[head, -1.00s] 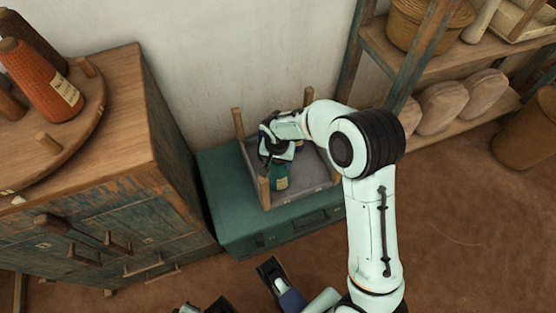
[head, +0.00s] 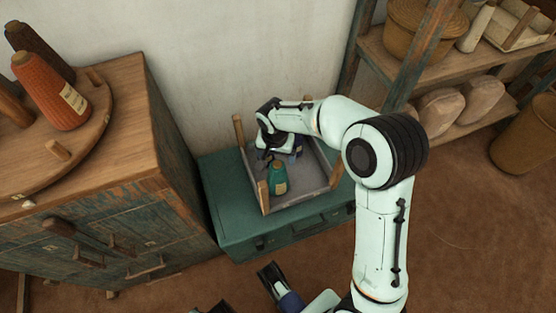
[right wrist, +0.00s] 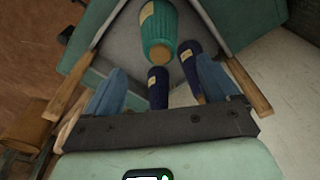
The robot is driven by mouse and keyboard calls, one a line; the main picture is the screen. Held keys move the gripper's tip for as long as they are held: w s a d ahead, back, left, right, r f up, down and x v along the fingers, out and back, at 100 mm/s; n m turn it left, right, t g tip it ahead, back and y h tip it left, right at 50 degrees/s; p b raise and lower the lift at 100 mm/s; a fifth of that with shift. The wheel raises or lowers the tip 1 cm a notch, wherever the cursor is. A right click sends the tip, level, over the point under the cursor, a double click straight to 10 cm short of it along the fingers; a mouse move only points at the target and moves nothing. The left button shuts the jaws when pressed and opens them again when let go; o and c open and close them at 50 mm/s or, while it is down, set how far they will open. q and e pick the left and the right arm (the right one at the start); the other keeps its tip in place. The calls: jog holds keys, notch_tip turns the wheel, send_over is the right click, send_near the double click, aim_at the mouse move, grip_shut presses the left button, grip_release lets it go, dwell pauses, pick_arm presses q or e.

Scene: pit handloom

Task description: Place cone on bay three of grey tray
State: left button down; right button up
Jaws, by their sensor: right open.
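The grey tray (head: 308,195) with wooden corner posts sits on a green chest. A teal cone (head: 278,178) with a label stands near its front left corner; it shows at the top of the right wrist view (right wrist: 158,38). My right gripper (right wrist: 163,88) is open behind the teal cone, apart from it. Two navy cones, one (right wrist: 158,82) between its fingers and one (right wrist: 189,62) beside its right-hand finger, are in the tray; I cannot tell whether they touch the fingers. Bay divisions are not clear. Parts at the head view's bottom edge may be my left gripper (head: 270,280).
The green chest (head: 240,225) stands between a wooden cabinet (head: 110,220) and shelves (head: 385,65). An orange cone (head: 52,92) and a dark cone (head: 38,48) stand on a round board on the cabinet. The wall is close behind the tray.

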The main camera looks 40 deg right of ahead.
pick_arm(q)
jog(key=shift+s+d+r+g+p, duration=0.35)
jog(key=shift+s+r, duration=0.15)
jog(key=shift+s, duration=0.25)
pick_arm(e)
jog(key=shift+s+a+r, duration=0.1)
jog(key=shift+r, duration=0.8)
jog(key=shift+s+a+r, duration=0.1)
jog(key=shift+r, duration=0.8)
